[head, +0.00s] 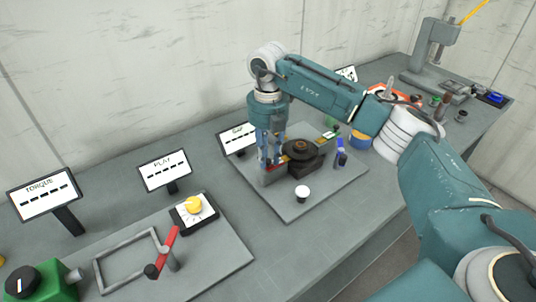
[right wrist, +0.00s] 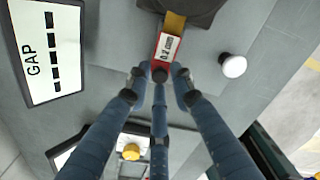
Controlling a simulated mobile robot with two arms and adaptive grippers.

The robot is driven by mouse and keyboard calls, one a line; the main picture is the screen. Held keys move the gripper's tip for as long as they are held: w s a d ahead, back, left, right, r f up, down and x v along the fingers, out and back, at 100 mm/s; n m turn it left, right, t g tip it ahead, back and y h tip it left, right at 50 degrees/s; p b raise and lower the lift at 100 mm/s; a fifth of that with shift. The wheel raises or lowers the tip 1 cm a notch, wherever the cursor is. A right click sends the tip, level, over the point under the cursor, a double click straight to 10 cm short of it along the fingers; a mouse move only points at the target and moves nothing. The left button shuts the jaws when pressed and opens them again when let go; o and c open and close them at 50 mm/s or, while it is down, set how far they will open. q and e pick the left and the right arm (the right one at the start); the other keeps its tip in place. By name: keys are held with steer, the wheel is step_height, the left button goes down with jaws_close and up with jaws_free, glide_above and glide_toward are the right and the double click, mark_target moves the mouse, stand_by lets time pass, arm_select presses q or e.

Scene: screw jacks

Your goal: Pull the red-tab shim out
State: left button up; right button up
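The red-tab shim (right wrist: 165,48) shows in the right wrist view as a red tab with a white label. Its brass-coloured strip runs into the dark screw jack (right wrist: 192,8). In the head view the jack (head: 304,153) stands on a grey plate, and the tab is mostly hidden by my fingers. My right gripper (right wrist: 160,74) points at the tab's outer end. Its blue fingers are spread around that end, with a gap visible beside the tab, so it looks open. Whether any finger touches the tab is unclear. My left gripper is out of view.
A white knob (head: 302,191) stands on the plate near the jack. The GAP sign (right wrist: 47,55) is beside the gripper. A yellow dial (head: 194,204), a red-handled lever (head: 163,251) and a green box (head: 45,281) are at left. A grey press (head: 432,60) stands far right.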

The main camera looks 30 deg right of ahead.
jaws_close()
steer(key=shift+a, duration=0.1)
steer(key=a, duration=0.3)
steer(key=shift+s+a, duration=0.25)
steer(key=shift+a, duration=0.05)
steer(key=shift+o, duration=1.6)
jaws_free()
steer(key=shift+o, duration=1.2)
steer(key=shift+a, duration=0.1)
steer(key=shift+r, duration=0.1)
step_height(320, 180, up, 12)
